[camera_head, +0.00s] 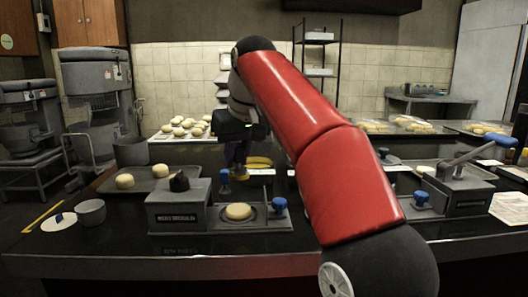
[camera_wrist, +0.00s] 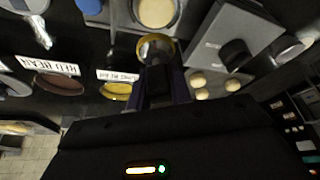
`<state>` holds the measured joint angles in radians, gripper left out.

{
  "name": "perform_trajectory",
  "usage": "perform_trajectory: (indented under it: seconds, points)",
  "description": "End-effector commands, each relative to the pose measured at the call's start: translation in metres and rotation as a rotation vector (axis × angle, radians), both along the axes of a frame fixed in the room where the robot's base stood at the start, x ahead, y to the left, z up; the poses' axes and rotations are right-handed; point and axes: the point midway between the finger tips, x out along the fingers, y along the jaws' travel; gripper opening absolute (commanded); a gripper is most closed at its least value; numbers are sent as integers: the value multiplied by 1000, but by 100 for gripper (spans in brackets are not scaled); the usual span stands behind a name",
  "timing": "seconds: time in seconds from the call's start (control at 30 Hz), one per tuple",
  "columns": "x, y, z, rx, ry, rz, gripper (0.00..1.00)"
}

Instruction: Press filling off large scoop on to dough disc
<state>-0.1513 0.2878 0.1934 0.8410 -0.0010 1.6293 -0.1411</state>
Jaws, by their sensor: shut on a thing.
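The pale dough disc (camera_head: 238,211) lies on a round plate in the grey press station near the front of the counter. It also shows at the top of the wrist view (camera_wrist: 156,12). My gripper (camera_wrist: 163,85) is shut on the large scoop (camera_wrist: 146,50), a round metal bowl with yellow filling showing along its edge. The scoop is beside the dough disc in the wrist view and apart from it. In the head view my gripper (camera_head: 240,150) hangs behind the disc, and its fingers are small and dark. How much filling the scoop holds is unclear.
A grey box (camera_head: 177,212) stands left of the disc and a blue-knobbed handle (camera_head: 279,205) right of it. Labelled filling bowls, one yellow (camera_wrist: 116,92) and one reddish-brown (camera_wrist: 58,84), lie behind. A tray with several dough balls (camera_head: 160,171) is at the left.

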Motion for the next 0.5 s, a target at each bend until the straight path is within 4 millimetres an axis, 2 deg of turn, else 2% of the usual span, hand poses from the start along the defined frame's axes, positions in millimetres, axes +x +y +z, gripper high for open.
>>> perform_trajectory:
  seconds: [0.23, 0.5]
  points:
    - [-3, 8, -9, 0, 0, 24, 1]
    - [-3, 7, -38, -1, 2, 23, 1]
